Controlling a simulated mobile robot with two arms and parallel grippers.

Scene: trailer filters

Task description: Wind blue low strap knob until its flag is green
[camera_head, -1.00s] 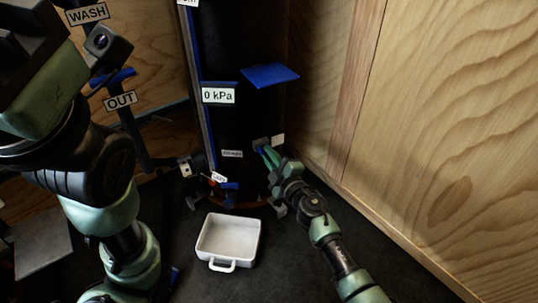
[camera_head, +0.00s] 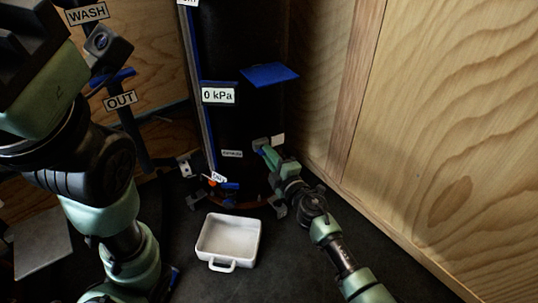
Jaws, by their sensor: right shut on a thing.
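My right gripper (camera_head: 264,149) is at the lower right of the tall black cylinder (camera_head: 245,115). It is shut on a small blue part, which I take to be the low strap knob (camera_head: 260,143); the fingers hide most of it. A white flag plate (camera_head: 278,140) shows just right of the fingertips, and no green shows on it. My left arm fills the left side of the view.
A white tray (camera_head: 204,247) with a handle sits on the dark floor in front of the cylinder. A blue plate (camera_head: 270,75) juts from the cylinder, with a "0 kPa" sign (camera_head: 218,95) beside it. A wooden wall (camera_head: 440,130) bounds the right. "OUT" (camera_head: 120,100) and "WASH" (camera_head: 87,13) labels are at left.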

